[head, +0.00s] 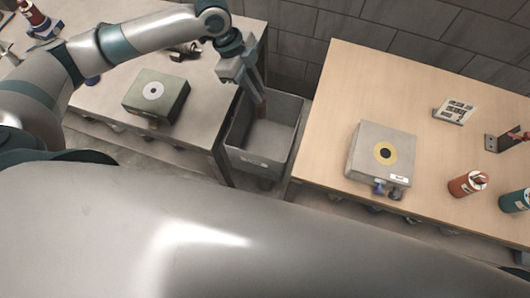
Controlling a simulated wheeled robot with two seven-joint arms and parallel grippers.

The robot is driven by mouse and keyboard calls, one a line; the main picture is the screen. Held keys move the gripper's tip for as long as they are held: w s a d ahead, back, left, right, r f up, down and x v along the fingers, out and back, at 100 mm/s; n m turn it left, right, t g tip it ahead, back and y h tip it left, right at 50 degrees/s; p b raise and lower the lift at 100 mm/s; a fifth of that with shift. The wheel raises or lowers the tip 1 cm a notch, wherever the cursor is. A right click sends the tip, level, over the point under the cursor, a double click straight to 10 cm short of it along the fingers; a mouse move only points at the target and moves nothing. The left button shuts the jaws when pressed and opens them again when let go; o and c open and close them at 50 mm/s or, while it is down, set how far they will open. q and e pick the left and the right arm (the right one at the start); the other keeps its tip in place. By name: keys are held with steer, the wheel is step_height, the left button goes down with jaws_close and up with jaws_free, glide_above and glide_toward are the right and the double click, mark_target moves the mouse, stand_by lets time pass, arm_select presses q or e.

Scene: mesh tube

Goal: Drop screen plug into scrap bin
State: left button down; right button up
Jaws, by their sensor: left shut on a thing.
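The scrap bin (262,162) is a grey open box between the two tables, in the middle of the head view. My left gripper (259,100) reaches in from the left and points down over the back left part of the bin's opening. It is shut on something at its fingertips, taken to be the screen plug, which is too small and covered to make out. I cannot tell whether the fingertips are above the rim or below it. The visible part of the bin's inside looks empty. My right gripper is not in view.

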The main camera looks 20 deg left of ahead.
arm_select(q)
steer(key=shift+f, duration=0.3)
steer(key=c, duration=1.6)
jaws_free()
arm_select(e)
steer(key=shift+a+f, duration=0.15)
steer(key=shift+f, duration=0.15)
arm_select(q)
steer(key=shift+b+v, duration=2.2)
steer(key=shift+v, duration=6.5)
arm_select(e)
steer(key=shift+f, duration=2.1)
